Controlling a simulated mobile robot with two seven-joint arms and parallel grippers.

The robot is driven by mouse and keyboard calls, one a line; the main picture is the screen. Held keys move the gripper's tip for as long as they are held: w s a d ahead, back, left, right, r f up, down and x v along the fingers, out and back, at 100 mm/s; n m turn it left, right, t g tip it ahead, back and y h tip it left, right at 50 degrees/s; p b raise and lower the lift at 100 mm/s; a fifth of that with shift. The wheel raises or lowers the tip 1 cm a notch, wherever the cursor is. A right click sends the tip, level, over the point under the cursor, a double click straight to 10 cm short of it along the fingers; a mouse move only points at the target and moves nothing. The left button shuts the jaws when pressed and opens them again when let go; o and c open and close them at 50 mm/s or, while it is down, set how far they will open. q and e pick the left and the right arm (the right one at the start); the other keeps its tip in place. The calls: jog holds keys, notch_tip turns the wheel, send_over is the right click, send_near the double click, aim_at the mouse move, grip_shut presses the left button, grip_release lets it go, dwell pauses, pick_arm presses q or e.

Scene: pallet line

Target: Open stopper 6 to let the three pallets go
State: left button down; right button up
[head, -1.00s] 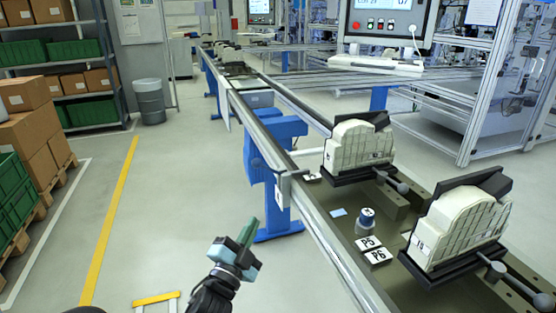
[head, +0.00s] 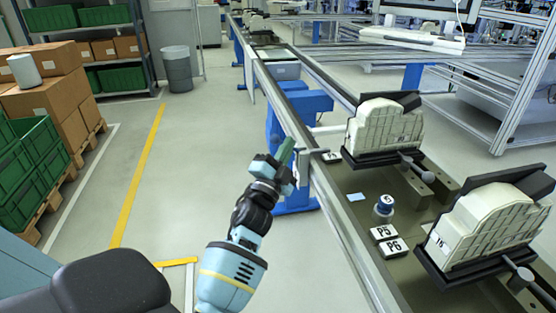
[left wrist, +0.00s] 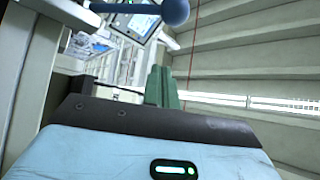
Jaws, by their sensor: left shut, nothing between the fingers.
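My left gripper (head: 286,150) is shut and empty, its green fingers up beside the outer side of the conveyor rail, close to a grey bracket (head: 306,162). In the left wrist view the closed green fingers (left wrist: 160,88) stand below a dark blue ball knob (left wrist: 175,12), apart from it in the picture. A round blue-and-white numbered cap (head: 384,206) sits on the line plate; its number is too small to be sure of. Two pallets with pale castings, a nearer one (head: 490,228) and a farther one (head: 385,128), stand on the line. I cannot identify stopper 6 for certain. My right gripper is out of view.
Labels P5 (head: 383,232) and P6 (head: 392,247) lie beside the cap. The long conveyor rail (head: 343,218) runs away to the back. Green crates (head: 35,150) and boxes stand on the left. The floor (head: 185,150) between is clear.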

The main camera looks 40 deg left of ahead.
pick_arm(q)
jog(key=shift+w+a+f, duration=0.15)
jog(key=shift+w+a, duration=0.15)
jog(key=shift+a, duration=0.3)
jog(key=shift+w+a+f, duration=0.15)
jog(key=shift+w+a, duration=0.15)
jog(key=shift+a, duration=0.3)
jog(key=shift+w+a+f, duration=0.15)
jog(key=shift+w+a, duration=0.15)
jog(key=shift+a, duration=0.3)
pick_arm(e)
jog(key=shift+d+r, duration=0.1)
pick_arm(q)
jog(key=shift+s+a+f+n+y+b, duration=0.15)
jog(key=shift+f+n+y+b, duration=0.3)
jog(key=shift+b, duration=0.35)
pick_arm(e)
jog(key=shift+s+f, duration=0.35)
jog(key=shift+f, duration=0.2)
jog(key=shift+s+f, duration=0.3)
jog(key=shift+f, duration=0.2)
